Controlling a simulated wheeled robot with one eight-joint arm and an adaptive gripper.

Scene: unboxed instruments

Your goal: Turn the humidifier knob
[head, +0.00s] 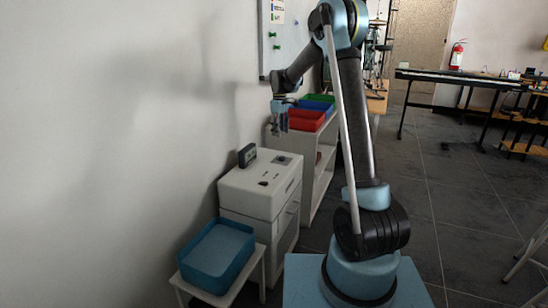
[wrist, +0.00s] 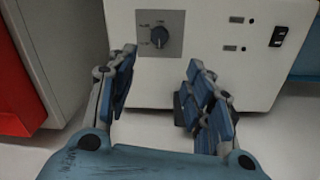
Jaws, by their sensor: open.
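The humidifier is a white box (head: 262,190) against the wall in the head view. In the wrist view its pale top face (wrist: 220,75) carries a grey square panel with a dark round knob (wrist: 159,38), with a lighter pointer line and small markings that I cannot read. In the head view the panel (head: 284,160) shows small on the top, towards the back right. My gripper (head: 281,122) hangs above the box's far end, apart from it. In the wrist view my gripper (wrist: 162,88) is open and empty, with the knob beyond the gap between its fingers.
Two small switches and a dark rocker (wrist: 278,36) sit right of the knob. A dark clock-like device (head: 247,155) stands on the box's wall side. Red (head: 306,120), blue and green trays lie on a white shelf behind. A blue bin (head: 216,254) stands in front.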

